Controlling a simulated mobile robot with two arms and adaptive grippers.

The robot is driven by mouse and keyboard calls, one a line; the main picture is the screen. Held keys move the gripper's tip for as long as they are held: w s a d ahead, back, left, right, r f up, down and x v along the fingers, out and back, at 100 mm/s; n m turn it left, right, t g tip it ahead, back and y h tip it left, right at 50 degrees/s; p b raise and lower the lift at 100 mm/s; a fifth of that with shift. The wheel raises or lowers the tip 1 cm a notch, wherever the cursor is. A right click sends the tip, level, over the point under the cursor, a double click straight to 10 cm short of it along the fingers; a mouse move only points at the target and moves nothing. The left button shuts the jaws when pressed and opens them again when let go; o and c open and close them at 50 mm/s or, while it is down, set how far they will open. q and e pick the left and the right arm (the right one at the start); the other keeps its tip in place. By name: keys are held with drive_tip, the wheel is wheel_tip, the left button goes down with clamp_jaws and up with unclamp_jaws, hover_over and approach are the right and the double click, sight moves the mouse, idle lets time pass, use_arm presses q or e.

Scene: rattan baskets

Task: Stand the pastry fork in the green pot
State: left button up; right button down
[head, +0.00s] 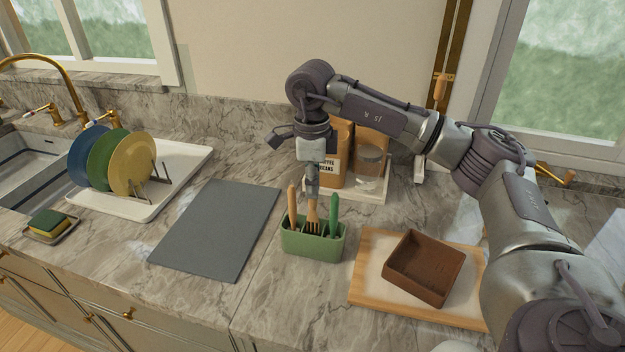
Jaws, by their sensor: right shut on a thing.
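The green pot (313,243) is a rectangular green holder standing on the marble counter, left of the wooden board. The pastry fork (313,220) is light wood-coloured and is at the middle of the pot. My right gripper (312,194) points down from above and is shut on the fork. The fork's lower part is at the pot's opening; how deep it reaches is hard to tell. A wooden-handled utensil (292,205) stands in the pot's left part and a green utensil (333,215) in its right part. My left gripper is not in view.
A brown rectangular box (425,268) sits on a wooden board (375,297) to the right. Containers (370,160) stand on a tray behind. A grey mat (215,230) lies left, then a white drying rack (140,205) with several plates. A sponge (48,222) is by the sink.

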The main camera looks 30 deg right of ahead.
sight(312, 201)
drive_tip(key=shift+f+b, duration=1.45)
drive_tip(key=shift+f, duration=0.9)
drive_tip(key=c, duration=1)
unclamp_jaws()
drive_tip(key=shift+r, duration=0.1)
wheel_tip(312, 201, up, 12)
drive_tip(key=shift+f, duration=0.1)
drive_tip(key=shift+a+f, duration=0.1)
